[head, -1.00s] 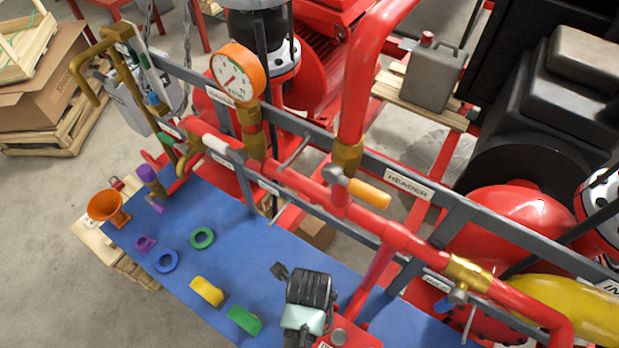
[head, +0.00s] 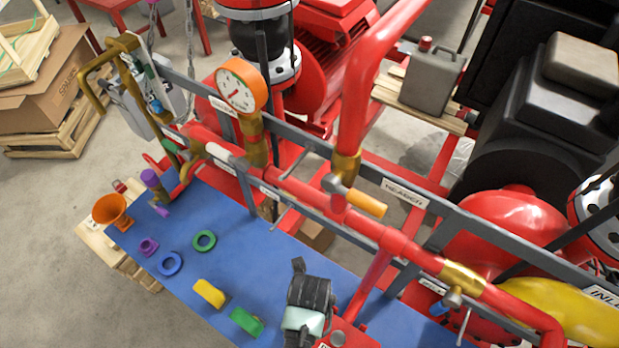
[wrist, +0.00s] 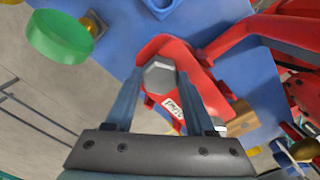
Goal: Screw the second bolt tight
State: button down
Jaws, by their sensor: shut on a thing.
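A grey hex bolt head (wrist: 158,77) sits on a red labelled part (wrist: 192,88) in the wrist view. My gripper (wrist: 160,72) is shut on this bolt head, with one finger on each side. The bolt's shank is hidden. In the head view my gripper (head: 302,326) is low in the middle, over the blue bench top, and it hides the bolt there. A red labelled part (head: 345,335) shows just right of it. I cannot tell where the other bolt is.
The red header pipe (head: 310,190) and grey rail run behind my gripper.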

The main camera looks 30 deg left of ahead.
jog(key=shift+c, duration=0.9)
grip_release()
jog(key=shift+r, duration=0.1)
notch_tip(320, 180, up, 13)
jog(key=b, duration=0.2)
